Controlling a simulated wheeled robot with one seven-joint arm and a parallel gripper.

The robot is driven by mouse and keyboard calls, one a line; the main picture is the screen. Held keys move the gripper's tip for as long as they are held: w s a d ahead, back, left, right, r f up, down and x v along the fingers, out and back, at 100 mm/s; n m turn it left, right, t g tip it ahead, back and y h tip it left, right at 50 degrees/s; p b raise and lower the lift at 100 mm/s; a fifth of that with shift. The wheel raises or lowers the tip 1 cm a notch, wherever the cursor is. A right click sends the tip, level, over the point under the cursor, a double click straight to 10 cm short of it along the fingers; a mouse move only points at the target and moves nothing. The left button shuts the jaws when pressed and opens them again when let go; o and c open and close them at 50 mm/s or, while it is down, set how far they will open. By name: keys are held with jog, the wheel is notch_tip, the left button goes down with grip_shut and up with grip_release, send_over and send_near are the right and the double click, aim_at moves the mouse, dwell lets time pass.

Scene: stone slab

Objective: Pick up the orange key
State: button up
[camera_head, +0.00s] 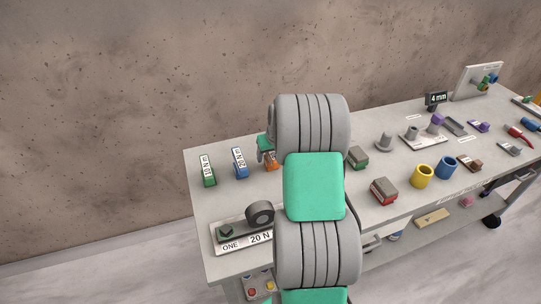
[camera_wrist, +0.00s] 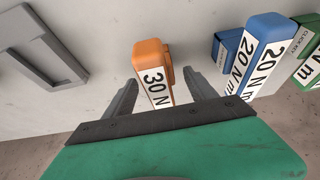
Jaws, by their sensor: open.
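The orange key (camera_wrist: 151,60) is a small orange block with a white "30 N" label. In the wrist view it stands on the slab between and just beyond my fingers. In the head view only a small part of the orange key (camera_head: 271,162) shows, mostly hidden behind my arm. My gripper (camera_wrist: 160,92) is open, with one dark finger on each side of the key's labelled end. I cannot tell whether either finger touches it. In the head view my gripper (camera_head: 266,152) is mostly hidden by my arm.
A blue 20 N m key (camera_head: 240,163) and a green 10 N m key (camera_head: 208,171) stand left of the orange one. A "20 N" plate (camera_head: 222,246) lies in front. Red (camera_head: 384,191) and green (camera_head: 358,157) blocks stand right of my arm. A grey frame (camera_wrist: 42,45) lies beside the key.

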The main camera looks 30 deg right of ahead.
grip_shut()
dwell(0.6)
jog(key=shift+r, duration=0.1)
